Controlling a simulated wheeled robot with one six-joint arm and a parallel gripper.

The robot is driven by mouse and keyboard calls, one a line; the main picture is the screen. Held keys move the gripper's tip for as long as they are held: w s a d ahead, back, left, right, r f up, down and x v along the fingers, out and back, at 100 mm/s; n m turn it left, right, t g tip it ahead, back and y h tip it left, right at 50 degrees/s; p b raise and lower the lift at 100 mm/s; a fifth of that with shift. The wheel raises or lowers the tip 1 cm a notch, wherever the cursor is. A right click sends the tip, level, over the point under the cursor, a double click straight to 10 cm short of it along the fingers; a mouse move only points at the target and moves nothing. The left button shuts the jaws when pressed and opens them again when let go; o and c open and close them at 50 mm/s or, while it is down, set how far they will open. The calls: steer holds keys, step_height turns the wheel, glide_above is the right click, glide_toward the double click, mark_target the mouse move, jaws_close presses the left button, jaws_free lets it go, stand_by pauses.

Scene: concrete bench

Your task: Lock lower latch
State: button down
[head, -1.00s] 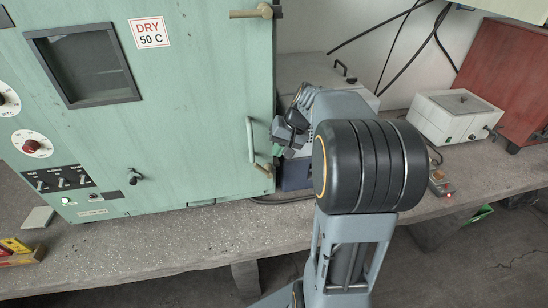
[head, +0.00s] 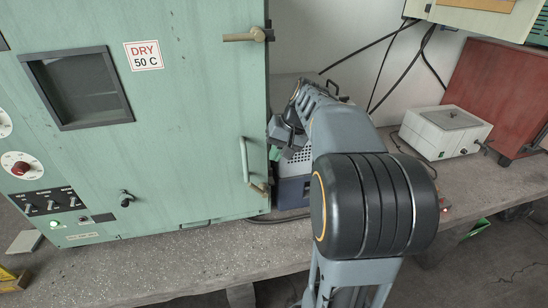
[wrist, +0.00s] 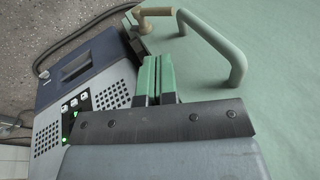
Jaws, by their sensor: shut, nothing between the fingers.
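The lower latch (head: 261,189) is a tan lever on a dark mount at the lower right edge of the green cabinet door. In the head view it slants, its end up and left beside the foot of the pale green door handle (head: 245,160). The wrist view shows the latch (wrist: 155,12) at the top, next to the door handle (wrist: 238,62). My gripper (wrist: 158,60) has green fingers closed together with nothing between them. They point toward the latch and stay apart from it. In the head view, my gripper (head: 276,152) is small and partly hidden, above and right of the latch.
The upper latch (head: 245,36) lies level across the door edge. A blue-grey instrument (wrist: 85,85) with vents and green lights stands close beside the gripper. A white box (head: 445,132) and a red cabinet (head: 497,95) stand right on the concrete bench (head: 180,262).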

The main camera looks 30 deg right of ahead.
steer(key=s+a+f+n+t+h, duration=0.1)
steer(key=s+a+f+n+h, duration=0.2)
steer(key=s+a+f, duration=0.4)
steer(key=s+a+n, duration=0.1)
steer(key=s+a, duration=0.3)
steer(key=s, duration=0.2)
steer(key=shift+s+a+f+n+h, duration=0.15)
steer(key=shift+s+a+n+h, duration=0.15)
steer(key=shift+a+n+h, duration=0.1)
